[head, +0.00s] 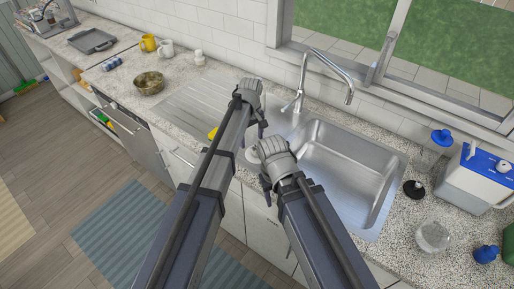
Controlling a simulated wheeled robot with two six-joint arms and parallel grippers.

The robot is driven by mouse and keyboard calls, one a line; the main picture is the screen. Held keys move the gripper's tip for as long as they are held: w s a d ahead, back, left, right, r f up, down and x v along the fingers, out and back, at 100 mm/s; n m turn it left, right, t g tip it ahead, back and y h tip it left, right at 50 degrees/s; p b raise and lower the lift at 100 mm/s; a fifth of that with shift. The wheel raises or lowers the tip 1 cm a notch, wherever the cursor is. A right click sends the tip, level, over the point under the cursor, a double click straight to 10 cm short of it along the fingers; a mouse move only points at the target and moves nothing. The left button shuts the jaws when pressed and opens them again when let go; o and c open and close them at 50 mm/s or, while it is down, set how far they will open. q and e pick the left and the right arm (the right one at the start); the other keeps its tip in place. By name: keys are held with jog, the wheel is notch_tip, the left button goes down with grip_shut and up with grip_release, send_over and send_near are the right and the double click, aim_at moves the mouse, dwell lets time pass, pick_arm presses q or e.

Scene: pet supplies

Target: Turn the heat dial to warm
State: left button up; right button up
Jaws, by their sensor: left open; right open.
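I cannot make out a heat dial in the head view. My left gripper (254,105) is open, over the counter between the ribbed drainboard and the sink. My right gripper (264,164) is open, lower in the picture, near the left front edge of the sink. Both look empty and sit close together. My arms hide part of the counter front and the cabinets below.
The steel sink (345,165) has a tall faucet (325,65). A white box with a blue top (470,178), a glass jar (433,237) and a blue item (487,254) stand at right. A bowl (149,83), mugs (149,43) and a grey tray (92,41) stand at left.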

pick_arm(q)
jog(key=shift+w+d+n, duration=0.4)
jog(key=shift+w+d, duration=0.4)
jog(key=shift+d, duration=0.25)
notch_tip(320, 180, down, 8)
jog(key=b, duration=0.8)
jog(key=shift+r, duration=0.1)
jog(key=shift+c, duration=0.2)
grip_shut()
